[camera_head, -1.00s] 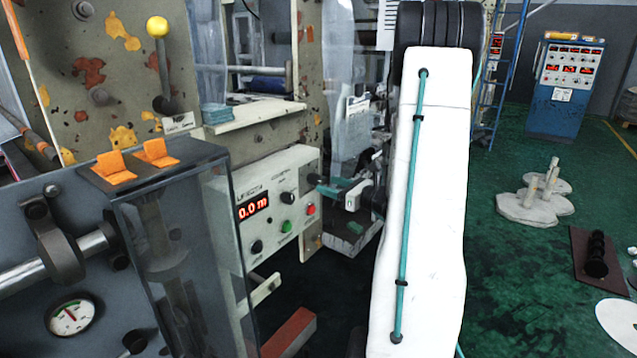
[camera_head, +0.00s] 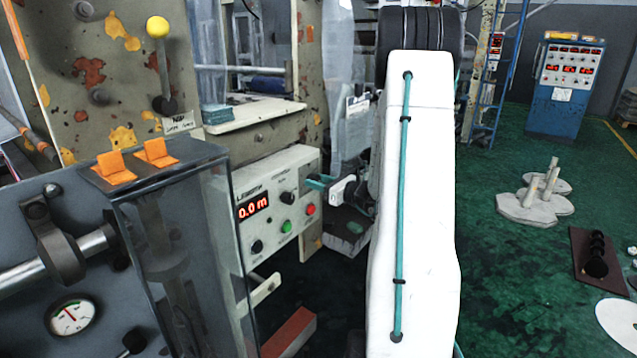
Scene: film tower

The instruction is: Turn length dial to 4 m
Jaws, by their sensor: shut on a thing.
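The white control panel (camera_head: 272,222) stands left of my arm, with a red display (camera_head: 253,206) reading 0.0 m. A black knob (camera_head: 287,198) sits just left of and below the fingertips. Another black knob (camera_head: 257,247) is at the panel's lower left.
A green button (camera_head: 286,226) and a red button (camera_head: 310,209) lie close below the gripper.

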